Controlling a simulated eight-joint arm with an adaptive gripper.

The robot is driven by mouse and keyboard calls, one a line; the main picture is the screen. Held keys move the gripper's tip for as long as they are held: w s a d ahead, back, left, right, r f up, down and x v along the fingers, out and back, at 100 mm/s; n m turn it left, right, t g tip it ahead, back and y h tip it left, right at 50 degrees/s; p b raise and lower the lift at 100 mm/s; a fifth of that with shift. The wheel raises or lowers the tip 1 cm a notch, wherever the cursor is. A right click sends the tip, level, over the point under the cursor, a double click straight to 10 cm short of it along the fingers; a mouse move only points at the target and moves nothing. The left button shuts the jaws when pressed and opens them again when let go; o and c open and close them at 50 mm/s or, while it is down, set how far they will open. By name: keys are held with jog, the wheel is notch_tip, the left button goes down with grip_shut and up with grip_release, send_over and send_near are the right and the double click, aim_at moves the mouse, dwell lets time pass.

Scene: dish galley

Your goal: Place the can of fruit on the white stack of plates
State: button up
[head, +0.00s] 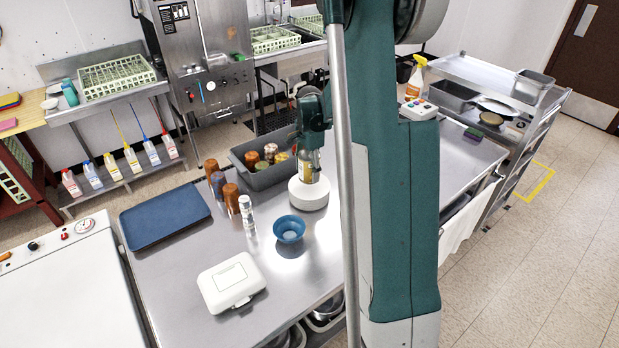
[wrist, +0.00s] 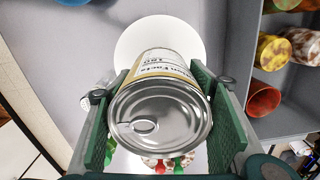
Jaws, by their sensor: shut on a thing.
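The can of fruit (wrist: 165,112) is between my gripper's two green fingers (wrist: 162,125) in the wrist view, its metal lid with pull tab facing the camera. In the head view my gripper (head: 311,143) points down and holds the can (head: 308,172) upright over the white stack of plates (head: 308,196). The stack also shows behind the can in the wrist view (wrist: 150,38). The can's lower end is at or just above the top plate; I cannot tell whether they touch.
A grey bin (head: 262,178) with several cups stands just left of the stack. Brown tumblers (head: 231,198), clear glasses (head: 248,212) and a blue bowl (head: 289,229) are close by. A blue tray (head: 165,217) and white box (head: 231,283) lie farther left and in front.

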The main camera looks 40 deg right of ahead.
aim_at(310, 154)
jog(key=shift+f, duration=1.85)
jog(key=shift+f, duration=0.1)
jog(key=o, duration=1.3)
notch_tip(310, 154, up, 12)
jog(key=shift+r, duration=0.15)
jog(key=shift+a, duration=0.1)
